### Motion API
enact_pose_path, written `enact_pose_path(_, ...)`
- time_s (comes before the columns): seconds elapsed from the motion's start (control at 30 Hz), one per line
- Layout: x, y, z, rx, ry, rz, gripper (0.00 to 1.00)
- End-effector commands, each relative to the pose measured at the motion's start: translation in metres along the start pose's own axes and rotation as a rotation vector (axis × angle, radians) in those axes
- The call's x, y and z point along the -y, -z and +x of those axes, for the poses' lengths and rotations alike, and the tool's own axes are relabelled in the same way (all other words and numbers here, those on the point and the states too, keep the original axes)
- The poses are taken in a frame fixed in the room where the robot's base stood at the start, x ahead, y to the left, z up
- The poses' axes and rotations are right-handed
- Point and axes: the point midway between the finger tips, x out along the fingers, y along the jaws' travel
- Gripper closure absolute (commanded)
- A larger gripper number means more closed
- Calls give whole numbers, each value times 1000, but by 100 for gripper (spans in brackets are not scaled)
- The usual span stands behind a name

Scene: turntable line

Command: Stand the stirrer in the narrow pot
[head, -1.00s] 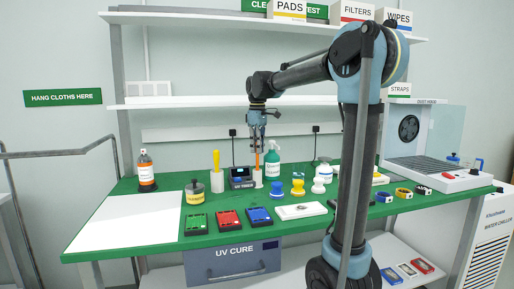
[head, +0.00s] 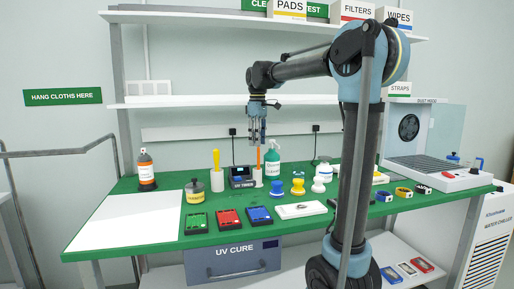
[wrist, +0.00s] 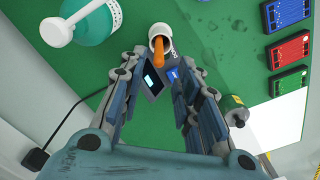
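The stirrer (head: 258,157), an orange stick, stands in the narrow pot (head: 257,177), a slim white cup towards the back of the green table. In the wrist view the stirrer (wrist: 162,52) rises out of the mouth of the white pot (wrist: 154,31), its lower end hidden inside. My gripper (head: 257,141) is above the pot and points down. In the wrist view the fingers of my gripper (wrist: 158,72) are spread apart with nothing held between them.
A black timer (head: 242,180) stands just left of the pot, and a green spray bottle (head: 273,163) close behind right. A yellow-handled tool (head: 216,160) stands further left. Coloured boxes and knobs lie in front. A white sheet (head: 130,220) covers the table's left.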

Motion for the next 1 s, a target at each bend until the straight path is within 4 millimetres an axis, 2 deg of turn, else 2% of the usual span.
enact_pose_path(0.2, 0, 0, -42, 0, 0, 0, 70)
enact_pose_path(0.43, -1, 0, -75, 0, 1, 0, 70)
enact_pose_path(0.63, -1, 0, -87, 0, 1, 0, 70)
enact_pose_path(1.0, -1, 0, -88, 0, 1, 0, 70)
